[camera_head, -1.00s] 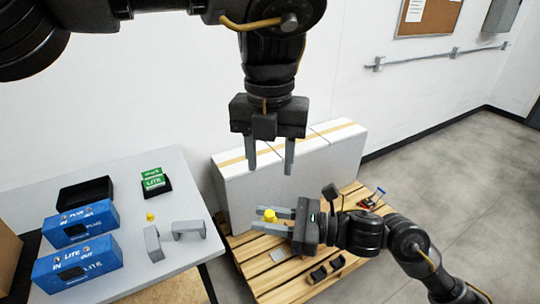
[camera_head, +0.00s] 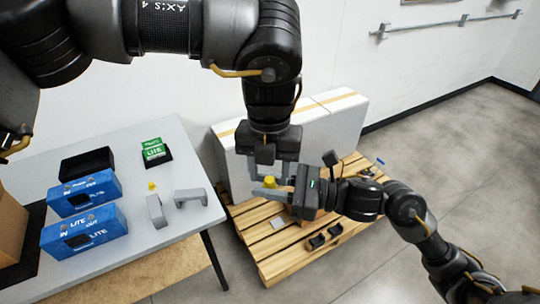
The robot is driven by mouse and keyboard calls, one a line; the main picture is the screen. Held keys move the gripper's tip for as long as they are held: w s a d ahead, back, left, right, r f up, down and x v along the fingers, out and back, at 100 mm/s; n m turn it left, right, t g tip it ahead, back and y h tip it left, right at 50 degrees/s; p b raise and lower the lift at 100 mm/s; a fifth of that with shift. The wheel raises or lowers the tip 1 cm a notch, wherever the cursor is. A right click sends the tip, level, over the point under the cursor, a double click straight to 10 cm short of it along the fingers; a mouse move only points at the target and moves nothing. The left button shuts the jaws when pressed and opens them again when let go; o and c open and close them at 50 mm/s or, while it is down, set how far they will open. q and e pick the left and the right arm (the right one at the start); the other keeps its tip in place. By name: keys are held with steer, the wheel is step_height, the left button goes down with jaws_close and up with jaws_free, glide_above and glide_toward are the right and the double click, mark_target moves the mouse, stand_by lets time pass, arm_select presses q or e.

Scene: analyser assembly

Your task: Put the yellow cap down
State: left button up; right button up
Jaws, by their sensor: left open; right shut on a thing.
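The yellow cap (camera_head: 270,181) is at the fingertips of my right gripper (camera_head: 264,189), which is shut on it above the wooden pallet. My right arm comes in from the lower right, its fingers pointing left. My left gripper (camera_head: 271,170) hangs from above with its fingers pointing down and apart. In this view its open fingers are on either side of the cap. I cannot tell whether they touch it. A second small yellow piece (camera_head: 152,186) lies on the table at the left.
Black parts (camera_head: 318,240) lie on the pallet. Open floor is at the right.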

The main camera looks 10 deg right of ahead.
arm_select(q)
steer(key=shift+f, duration=0.25)
jaws_close()
stand_by(0.3)
arm_select(e)
steer(key=o, duration=1)
